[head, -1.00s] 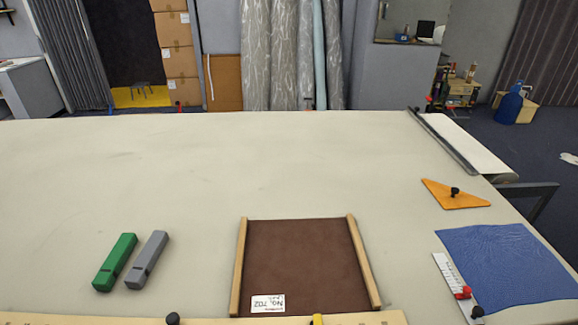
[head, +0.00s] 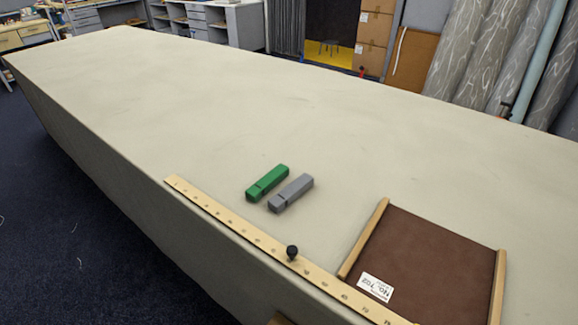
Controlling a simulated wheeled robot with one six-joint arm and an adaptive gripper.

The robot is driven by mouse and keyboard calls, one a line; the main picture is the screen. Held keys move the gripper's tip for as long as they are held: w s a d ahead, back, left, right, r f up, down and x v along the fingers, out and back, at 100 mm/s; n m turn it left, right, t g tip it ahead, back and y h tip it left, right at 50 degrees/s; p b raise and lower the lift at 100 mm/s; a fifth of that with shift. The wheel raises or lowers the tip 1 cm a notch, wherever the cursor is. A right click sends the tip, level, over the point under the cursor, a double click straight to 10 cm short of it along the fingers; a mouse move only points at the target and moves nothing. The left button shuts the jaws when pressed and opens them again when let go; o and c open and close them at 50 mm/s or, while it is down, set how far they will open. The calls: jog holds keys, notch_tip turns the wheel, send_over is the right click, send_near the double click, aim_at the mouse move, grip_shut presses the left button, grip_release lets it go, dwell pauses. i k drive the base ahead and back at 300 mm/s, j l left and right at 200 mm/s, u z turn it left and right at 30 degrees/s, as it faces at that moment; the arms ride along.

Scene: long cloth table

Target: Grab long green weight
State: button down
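The long green weight (head: 267,183) lies flat on the cloth table (head: 200,110), close to the table's front edge. A grey weight (head: 290,193) of similar shape lies just to its right, roughly parallel, with a narrow gap at most between them. My gripper is not in view.
A wooden ruler strip (head: 240,227) with a black knob (head: 292,252) runs along the front edge, nearer than the weights. A brown board (head: 425,262) with wooden side rails and a "No. 702" label (head: 375,287) lies to the right. The table is clear behind and left of the weights.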

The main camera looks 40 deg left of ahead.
aim_at(266, 183)
jog(key=k+j+u, duration=0.15)
jog(key=j, duration=0.65)
jog(key=j+u, duration=0.1)
jog(key=j, duration=0.65)
